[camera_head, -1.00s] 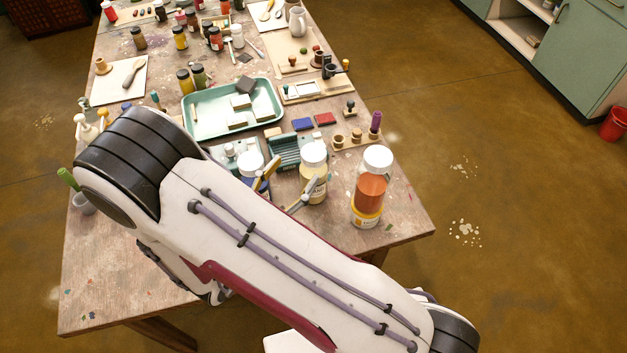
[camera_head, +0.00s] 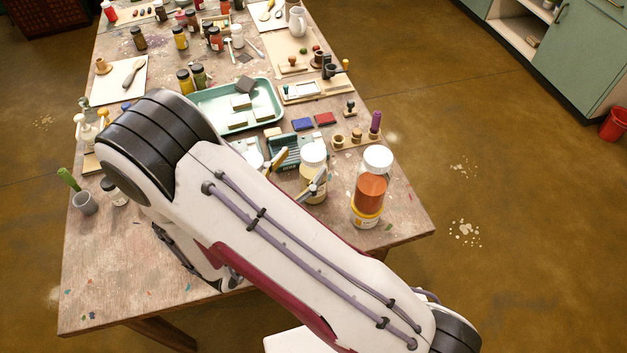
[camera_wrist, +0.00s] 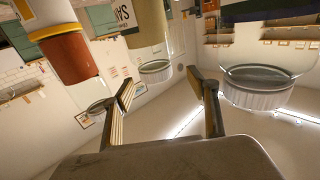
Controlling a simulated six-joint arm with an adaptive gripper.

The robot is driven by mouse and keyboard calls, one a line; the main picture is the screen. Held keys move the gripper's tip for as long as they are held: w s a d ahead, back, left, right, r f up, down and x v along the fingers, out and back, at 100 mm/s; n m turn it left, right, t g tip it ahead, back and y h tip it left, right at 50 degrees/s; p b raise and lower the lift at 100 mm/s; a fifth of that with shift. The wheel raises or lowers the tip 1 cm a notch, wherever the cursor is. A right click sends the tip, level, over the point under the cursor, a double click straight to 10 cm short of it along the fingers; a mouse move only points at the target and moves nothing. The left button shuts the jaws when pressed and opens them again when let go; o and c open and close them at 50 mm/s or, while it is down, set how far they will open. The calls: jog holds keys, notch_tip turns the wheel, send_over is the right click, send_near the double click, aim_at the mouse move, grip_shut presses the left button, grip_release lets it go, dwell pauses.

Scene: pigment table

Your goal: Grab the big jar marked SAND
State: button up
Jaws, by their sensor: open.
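The big SAND jar (camera_head: 313,187) stands upright near the table's front edge, pale yellow with a white lid. My gripper (camera_head: 303,164) is open and empty. In the head view one finger is left of the jar and the other overlaps its front; whether either touches cannot be told. In the wrist view, which is upside down, the tan jar (camera_wrist: 166,22) with part of its label lies beyond and between the spread fingertips (camera_wrist: 170,78).
A tall orange jar (camera_head: 370,192) stands close to the right; it also shows in the wrist view (camera_wrist: 70,55). A lidded jar (camera_wrist: 258,90) is close on the wrist view's right. Behind are a teal rack (camera_head: 284,146), a stamp holder (camera_head: 352,138) and a green tray (camera_head: 262,98).

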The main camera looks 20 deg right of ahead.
jog(key=shift+w+d, duration=0.3)
jog(key=shift+d, duration=0.35)
jog(key=shift+w+d, duration=0.3)
jog(key=shift+d, duration=0.3)
jog(key=shift+x, duration=1.15)
jog(key=shift+r, duration=0.1)
grip_shut()
